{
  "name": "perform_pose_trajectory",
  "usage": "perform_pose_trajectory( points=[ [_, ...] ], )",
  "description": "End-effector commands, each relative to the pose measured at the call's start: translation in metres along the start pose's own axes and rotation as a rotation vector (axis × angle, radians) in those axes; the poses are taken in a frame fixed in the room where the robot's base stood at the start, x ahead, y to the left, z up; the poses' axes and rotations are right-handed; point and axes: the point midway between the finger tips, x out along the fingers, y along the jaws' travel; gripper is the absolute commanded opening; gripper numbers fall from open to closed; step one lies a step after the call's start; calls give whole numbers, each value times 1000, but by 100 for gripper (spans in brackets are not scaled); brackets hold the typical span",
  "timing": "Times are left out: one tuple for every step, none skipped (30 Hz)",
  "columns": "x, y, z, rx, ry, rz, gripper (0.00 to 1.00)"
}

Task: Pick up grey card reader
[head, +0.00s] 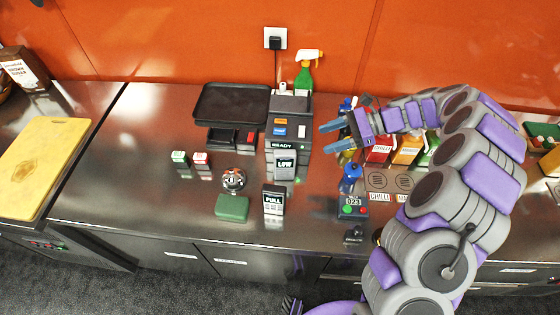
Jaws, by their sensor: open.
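A tall grey machine (290,108) with a READY label and orange and blue stickers stands at the back middle of the steel counter; it looks like the grey card reader, but I cannot tell for sure. A LOW sign (284,165) stands at its front. A smaller dark device (353,210) showing 023, with red and green buttons, sits nearer the front edge. My gripper (326,140) is open and empty, just right of the grey machine. Its blue-tipped fingers point left toward it, apart from it in the picture. My arm reaches in from the right.
A black tray (232,103) lies left of the machine, a green-and-white spray bottle (307,75) behind it. A FULL sign (273,200), green box (232,208) and round timer (233,179) stand in front. Chilli boxes (379,150) crowd the right.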

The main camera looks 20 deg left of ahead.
Motion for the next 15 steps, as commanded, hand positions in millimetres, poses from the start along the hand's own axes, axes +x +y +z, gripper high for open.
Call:
perform_pose_trajectory(
  points=[
    [-6,-6,-10,29,-12,-19,62],
    [-8,-7,-14,44,-19,-25,62],
    [-11,-9,-19,60,-28,-32,62],
    [-13,-9,-22,69,-33,-36,62],
    [-15,-10,-24,76,-38,-39,62],
    [-16,-11,-26,83,-42,-43,62],
    [-16,-11,-28,88,-45,-45,62],
    [-14,-12,-29,91,-46,-47,62],
    [-10,-13,-29,94,-46,-48,62],
    [-5,-14,-29,95,-45,-48,62],
    [1,-15,-29,96,-43,-48,62],
    [10,-16,-28,96,-41,-47,62],
    [18,-17,-27,96,-39,-45,62],
    [25,-17,-27,95,-39,-43,62],
    [36,-19,-27,97,-36,-44,62]
  ],
)
